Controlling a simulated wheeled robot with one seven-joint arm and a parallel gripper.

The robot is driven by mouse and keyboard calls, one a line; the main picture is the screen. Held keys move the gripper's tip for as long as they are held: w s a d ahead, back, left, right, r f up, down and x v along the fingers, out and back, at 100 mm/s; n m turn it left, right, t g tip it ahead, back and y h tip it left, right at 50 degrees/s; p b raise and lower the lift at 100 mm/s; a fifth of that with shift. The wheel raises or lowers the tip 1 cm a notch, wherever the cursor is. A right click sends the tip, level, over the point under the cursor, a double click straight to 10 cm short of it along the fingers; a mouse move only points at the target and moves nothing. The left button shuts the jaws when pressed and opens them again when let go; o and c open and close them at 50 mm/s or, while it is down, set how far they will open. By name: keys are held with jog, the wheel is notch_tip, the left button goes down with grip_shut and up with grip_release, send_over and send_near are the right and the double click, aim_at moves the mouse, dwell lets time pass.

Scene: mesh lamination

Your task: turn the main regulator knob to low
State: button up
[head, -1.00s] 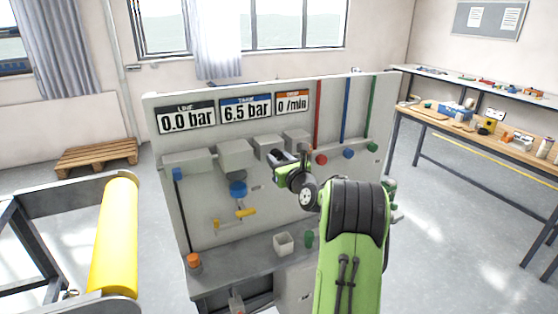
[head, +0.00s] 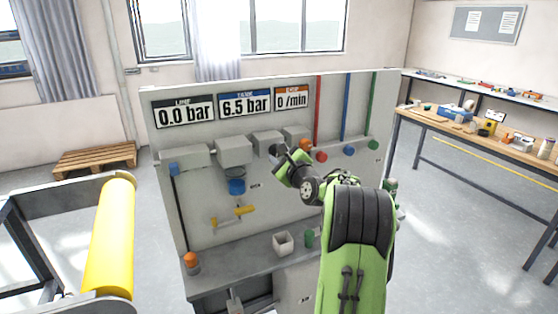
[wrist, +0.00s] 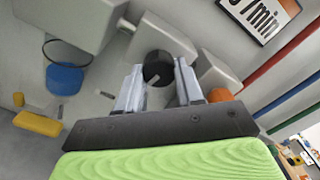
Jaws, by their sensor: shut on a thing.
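The main regulator knob appears to be the round black knob (wrist: 158,66) with a pale pointer line, on the panel in the wrist view. My gripper (wrist: 160,80) has one finger on each side of this knob and is shut on it. In the head view my gripper (head: 280,158) reaches the panel below the grey boxes and largely hides the knob. I cannot read any low mark around it. The line display (head: 185,112) reads 0.0 bar and the tank display (head: 245,104) reads 6.5 bar.
A blue cup-shaped part (wrist: 65,79) and a yellow lever (wrist: 38,123) are left of the fingers. An orange part (wrist: 220,95) sits close to the right finger. Grey boxes (head: 235,150) jut from the panel.

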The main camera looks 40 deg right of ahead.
jog(key=shift+w+a+r+m+b, duration=0.15)
jog(key=shift+m+b, duration=4.25)
jog(key=shift+m, duration=4.05)
jog(key=shift+a+f+m+b, duration=0.15)
jog(key=shift+m+b, duration=4.2)
jog(key=shift+m, duration=4.1)
jog(key=shift+r, duration=0.1)
jog(key=o, duration=1)
jog(key=shift+r, duration=0.1)
jog(key=shift+o, duration=0.2)
